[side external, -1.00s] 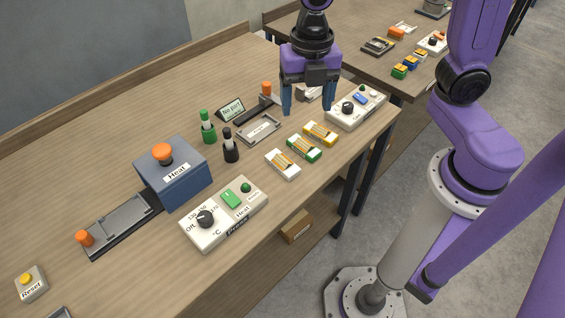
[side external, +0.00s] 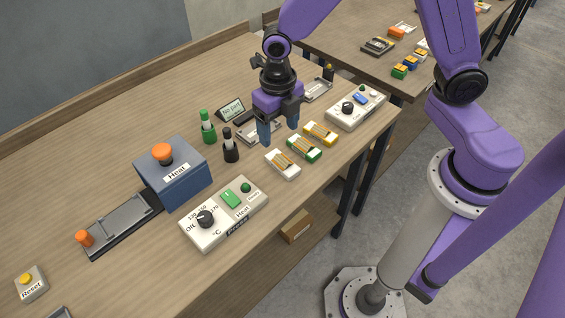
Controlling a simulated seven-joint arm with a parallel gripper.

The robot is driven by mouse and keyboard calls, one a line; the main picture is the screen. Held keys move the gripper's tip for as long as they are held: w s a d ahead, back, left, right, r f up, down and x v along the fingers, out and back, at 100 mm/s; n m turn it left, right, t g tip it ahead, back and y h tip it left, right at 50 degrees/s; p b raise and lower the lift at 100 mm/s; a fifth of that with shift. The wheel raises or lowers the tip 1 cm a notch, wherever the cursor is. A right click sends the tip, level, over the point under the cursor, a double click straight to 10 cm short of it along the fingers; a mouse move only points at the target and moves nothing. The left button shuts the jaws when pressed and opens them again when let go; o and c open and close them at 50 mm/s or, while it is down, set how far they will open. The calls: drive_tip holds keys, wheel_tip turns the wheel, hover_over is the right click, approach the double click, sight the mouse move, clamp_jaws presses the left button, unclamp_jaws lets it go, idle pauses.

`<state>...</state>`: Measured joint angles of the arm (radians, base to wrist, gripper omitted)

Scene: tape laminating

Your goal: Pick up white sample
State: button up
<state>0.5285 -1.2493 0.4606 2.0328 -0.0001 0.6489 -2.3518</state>
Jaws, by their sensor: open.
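The white sample (side external: 283,165) lies flat on the wooden table, at the left end of a short row of samples. It is a white block with an orange-striped label. The green sample (side external: 304,149) and the yellow sample (side external: 320,133) lie to its right and farther back. My gripper (side external: 279,138) points down with its blue fingers apart and nothing between them. It is above and behind the white sample, apart from it. The fingers hide part of a grey metal tray.
A white control box (side external: 224,214) with a knob stands in front. A blue heat press (side external: 173,173) stands to the left. Black (side external: 230,148) and green (side external: 208,128) marker-like holders stand left of my gripper. Another control box (side external: 355,107) stands to the right.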

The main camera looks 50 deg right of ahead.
sight(279, 156)
drive_tip(key=shift+s+a+f, duration=0.1)
drive_tip(key=shift+f, duration=2.2)
drive_tip(key=shift+s+a+f, duration=0.1)
drive_tip(key=shift+f, duration=2.15)
drive_tip(key=c, duration=1.2)
drive_tip(key=shift+o, duration=0.2)
drive_tip(key=shift+w+r, duration=0.1)
